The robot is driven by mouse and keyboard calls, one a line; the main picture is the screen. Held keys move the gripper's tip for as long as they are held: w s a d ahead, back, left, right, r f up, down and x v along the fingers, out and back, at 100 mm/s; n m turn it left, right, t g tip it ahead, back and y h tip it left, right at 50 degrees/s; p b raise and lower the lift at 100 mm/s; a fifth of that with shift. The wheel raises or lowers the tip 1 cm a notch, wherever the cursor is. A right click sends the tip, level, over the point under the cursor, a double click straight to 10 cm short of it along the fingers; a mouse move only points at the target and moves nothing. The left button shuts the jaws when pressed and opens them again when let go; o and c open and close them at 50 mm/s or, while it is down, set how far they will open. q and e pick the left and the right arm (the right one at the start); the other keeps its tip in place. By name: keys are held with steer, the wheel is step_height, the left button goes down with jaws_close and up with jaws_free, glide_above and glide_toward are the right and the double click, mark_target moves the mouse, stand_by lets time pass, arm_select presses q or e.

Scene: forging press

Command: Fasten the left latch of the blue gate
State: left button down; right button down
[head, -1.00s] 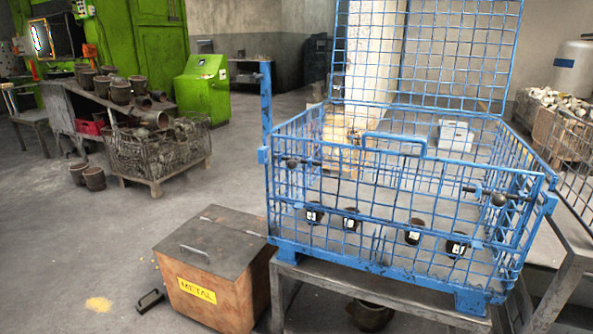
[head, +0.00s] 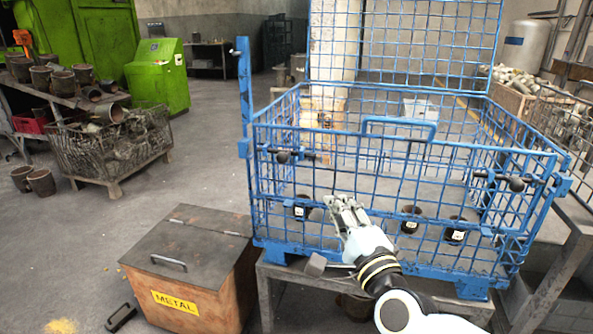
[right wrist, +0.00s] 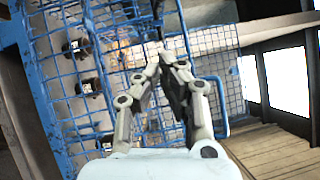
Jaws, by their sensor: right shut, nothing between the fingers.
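The blue gate (head: 383,190) is the front mesh panel of a blue wire cage, with a raised handle (head: 398,124) on its top edge; it looks upright. The left latch (head: 284,156) is a dark bolt with a round knob at the gate's upper left. A similar right latch (head: 515,184) sits at the upper right. My right gripper (head: 340,202) is in front of the gate, below and right of the left latch, its fingers shut and empty. In the right wrist view the fingers (right wrist: 165,60) point toward the blue mesh. I cannot tell whether they touch it. My left gripper is out of view.
The cage stands on a grey metal table (head: 262,300). Several dark cups, one of them (head: 411,219) right of my gripper, show through the mesh. A brown box labelled METAL (head: 190,265) stands on the floor at left. An upright blue post (head: 245,90) rises at the cage's left corner.

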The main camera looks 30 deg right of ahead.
mark_target(282, 154)
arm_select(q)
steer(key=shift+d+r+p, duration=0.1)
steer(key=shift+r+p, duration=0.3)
arm_select(e)
steer(key=w+r, duration=0.2)
steer(key=w, duration=1.1)
steer(key=shift+d, duration=0.4)
arm_select(q)
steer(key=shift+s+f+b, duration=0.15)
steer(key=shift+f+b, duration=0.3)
steer(key=shift+b, duration=0.05)
arm_select(e)
steer(key=w+a, duration=0.3)
steer(key=shift+w+r, duration=0.1)
steer(key=shift+w, duration=0.1)
